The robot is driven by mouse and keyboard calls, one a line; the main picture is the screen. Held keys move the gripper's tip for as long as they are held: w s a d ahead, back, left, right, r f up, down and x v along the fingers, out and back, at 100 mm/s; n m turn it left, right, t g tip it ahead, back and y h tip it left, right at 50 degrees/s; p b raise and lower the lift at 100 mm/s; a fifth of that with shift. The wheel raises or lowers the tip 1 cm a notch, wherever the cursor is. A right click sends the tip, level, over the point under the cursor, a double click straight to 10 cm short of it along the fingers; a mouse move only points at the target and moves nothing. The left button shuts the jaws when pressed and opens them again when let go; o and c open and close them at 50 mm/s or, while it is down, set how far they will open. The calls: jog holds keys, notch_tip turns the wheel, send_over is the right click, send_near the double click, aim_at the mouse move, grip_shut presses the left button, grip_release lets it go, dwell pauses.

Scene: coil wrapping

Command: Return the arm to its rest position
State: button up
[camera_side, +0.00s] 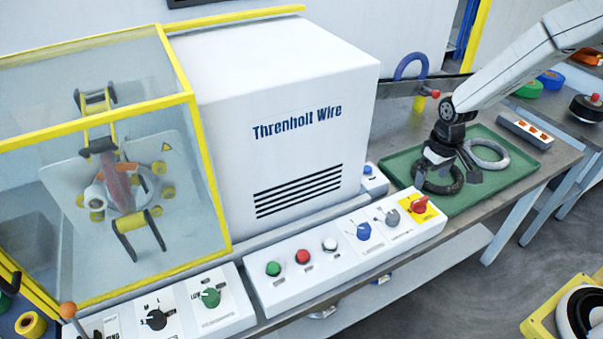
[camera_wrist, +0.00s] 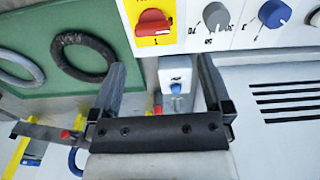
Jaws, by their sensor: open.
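My gripper (camera_side: 442,166) is over the green tray (camera_side: 522,172) on the right of the bench in the side view. In the wrist view its two fingers (camera_wrist: 163,85) are spread apart with nothing between them. A dark coil (camera_side: 446,187) lies in the tray below the gripper, partly hidden by it. A grey coil (camera_side: 487,153) lies beside it, further right. Both rings also show in the wrist view, the dark coil (camera_wrist: 62,57) nearer the gripper and the grey coil (camera_wrist: 36,76) at the left edge.
A white machine cabinet (camera_side: 290,120) stands left of the tray. A control panel (camera_side: 340,245) with buttons and knobs runs along the front. A yellow-framed clear enclosure (camera_side: 186,97) is at left. A blue ring (camera_side: 411,60) stands behind the bench, near a red-tipped lever (camera_side: 435,94).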

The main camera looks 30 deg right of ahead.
jog(key=s+a+r+t, duration=0.1)
jog(key=s+a+r, duration=0.2)
jog(key=s, duration=0.3)
jog(key=s+a+r+t, duration=0.1)
jog(key=s+a+r, duration=0.2)
jog(key=s, duration=0.3)
jog(key=shift+s, duration=0.2)
dwell(0.7)
